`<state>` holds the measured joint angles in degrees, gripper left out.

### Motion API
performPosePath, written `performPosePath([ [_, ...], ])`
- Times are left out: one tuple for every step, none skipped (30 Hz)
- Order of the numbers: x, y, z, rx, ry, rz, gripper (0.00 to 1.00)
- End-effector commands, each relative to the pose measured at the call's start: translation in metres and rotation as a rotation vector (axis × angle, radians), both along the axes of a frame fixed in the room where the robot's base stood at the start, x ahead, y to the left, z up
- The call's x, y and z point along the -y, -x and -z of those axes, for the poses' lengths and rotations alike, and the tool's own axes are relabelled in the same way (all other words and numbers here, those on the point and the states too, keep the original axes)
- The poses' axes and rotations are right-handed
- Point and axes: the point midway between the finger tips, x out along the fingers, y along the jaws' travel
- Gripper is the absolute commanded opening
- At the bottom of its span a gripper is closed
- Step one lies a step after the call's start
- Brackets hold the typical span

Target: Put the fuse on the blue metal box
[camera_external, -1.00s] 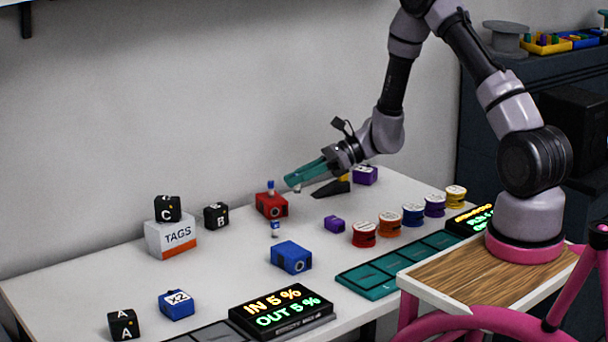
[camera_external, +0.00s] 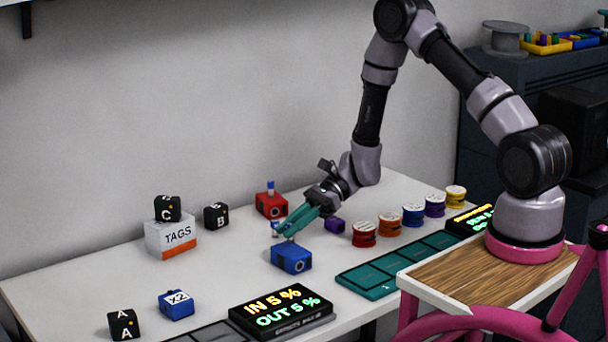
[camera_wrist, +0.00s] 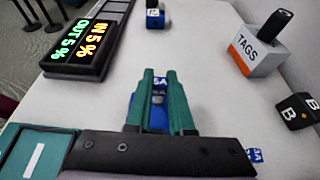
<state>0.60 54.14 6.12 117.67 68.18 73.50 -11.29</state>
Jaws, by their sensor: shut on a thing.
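My gripper (camera_external: 286,232) has teal fingers and is just above the blue metal box (camera_external: 291,258), which sits on the table. In the wrist view the gripper (camera_wrist: 160,82) is shut on a small fuse (camera_wrist: 158,97) with a silvery body and a blue end marked 5A. The blue box shows behind and between the fingers there. I cannot tell whether the fuse touches the box. A third fuse (camera_external: 270,187) stands on the red box (camera_external: 271,206).
A purple block (camera_external: 335,226) and a row of several coloured spools (camera_external: 389,224) are to the right. The IN/OUT display (camera_external: 283,312) and teal tray (camera_external: 370,283) lie at the front. The TAGS box (camera_external: 172,237) and black cubes are left. Table left of the blue box is clear.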

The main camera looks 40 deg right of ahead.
Motion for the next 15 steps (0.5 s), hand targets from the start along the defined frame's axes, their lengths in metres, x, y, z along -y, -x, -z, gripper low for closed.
performPosePath([
  [0.000,0.000,0.009,-0.002,0.000,0.000,0.00],
  [0.000,0.000,0.013,-0.003,0.000,0.000,0.00],
  [0.000,0.000,0.016,-0.002,0.000,0.001,0.00],
  [0.000,0.000,0.017,-0.001,0.000,0.000,0.00],
  [0.000,0.000,0.017,0.000,0.000,0.001,0.00],
  [0.000,0.000,0.017,0.000,0.000,0.001,0.00],
  [0.000,0.000,0.017,0.000,0.000,0.001,0.00],
  [0.000,0.000,0.017,0.000,0.000,0.001,0.00],
  [0.000,0.000,0.017,0.000,0.000,0.001,0.00],
  [0.000,0.000,0.017,0.000,0.000,0.001,0.00],
  [0.000,0.000,0.017,0.000,0.000,0.001,0.00],
  [0.000,0.000,0.018,0.000,0.000,0.001,0.00],
  [0.000,0.000,0.019,-0.001,0.000,0.001,0.00],
  [0.000,0.000,0.020,-0.001,0.000,0.001,0.00],
  [0.000,0.000,0.020,0.000,0.000,0.001,0.31],
])
